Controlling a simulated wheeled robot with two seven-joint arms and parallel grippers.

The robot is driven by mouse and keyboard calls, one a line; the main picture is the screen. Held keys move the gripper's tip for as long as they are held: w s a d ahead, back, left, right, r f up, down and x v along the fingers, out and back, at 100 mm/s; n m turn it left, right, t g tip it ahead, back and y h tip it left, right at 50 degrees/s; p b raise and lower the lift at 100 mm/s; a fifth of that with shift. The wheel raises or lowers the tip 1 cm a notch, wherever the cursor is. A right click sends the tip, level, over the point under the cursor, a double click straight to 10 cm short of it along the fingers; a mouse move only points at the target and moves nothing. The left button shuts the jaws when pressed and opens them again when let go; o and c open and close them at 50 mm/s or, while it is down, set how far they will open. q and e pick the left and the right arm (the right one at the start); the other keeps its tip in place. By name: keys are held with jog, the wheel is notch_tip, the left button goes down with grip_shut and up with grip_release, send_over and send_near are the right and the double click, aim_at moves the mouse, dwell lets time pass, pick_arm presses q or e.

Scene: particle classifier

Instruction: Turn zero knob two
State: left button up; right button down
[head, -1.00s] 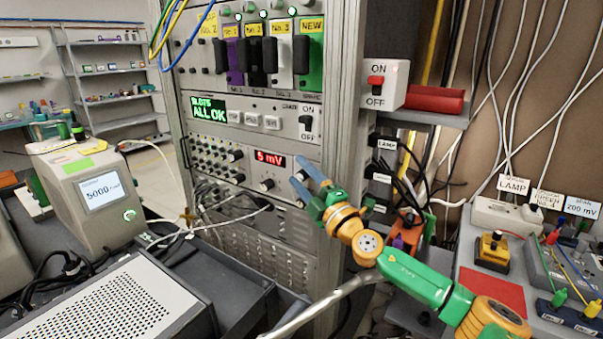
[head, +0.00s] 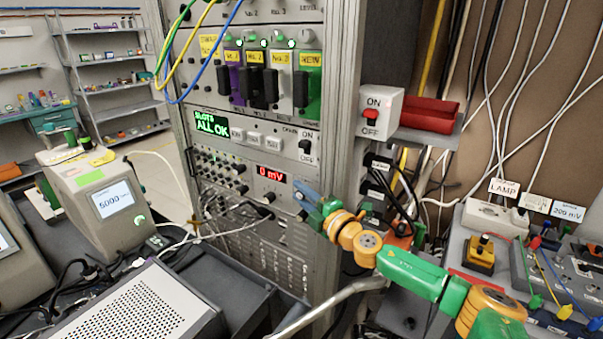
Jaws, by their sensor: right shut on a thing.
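The knob panel (head: 240,180) in the rack has a red display (head: 271,174) reading 0 mV. A dark knob (head: 268,198) sits below the display, with nothing touching it. My right gripper (head: 302,196) comes in from the right, its blue fingers at the right side of this panel. It is shut on a small knob that its fingers mostly hide, to the right of the display. I cannot read any label by that knob. My left gripper is not in view.
Above is a green display (head: 212,125) reading ALL OK, beside an ON/OFF switch (head: 305,146). A white ON/OFF box (head: 381,112) stands right of the rack post. Cables (head: 235,228) hang across the lower panel. A perforated metal case (head: 135,305) fills the lower left.

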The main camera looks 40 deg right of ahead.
aim_at(304, 197)
jog(key=shift+r, duration=0.1)
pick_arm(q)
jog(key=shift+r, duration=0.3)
pick_arm(e)
jog(key=c, duration=0.6)
grip_release()
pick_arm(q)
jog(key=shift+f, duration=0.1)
pick_arm(e)
jog(key=shift+s+f+b, duration=0.3)
jog(key=shift+s+b, duration=0.05)
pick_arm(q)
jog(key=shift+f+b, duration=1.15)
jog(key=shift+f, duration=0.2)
pick_arm(e)
jog(key=shift+s+r, duration=0.1)
jog(key=shift+s, duration=3.1)
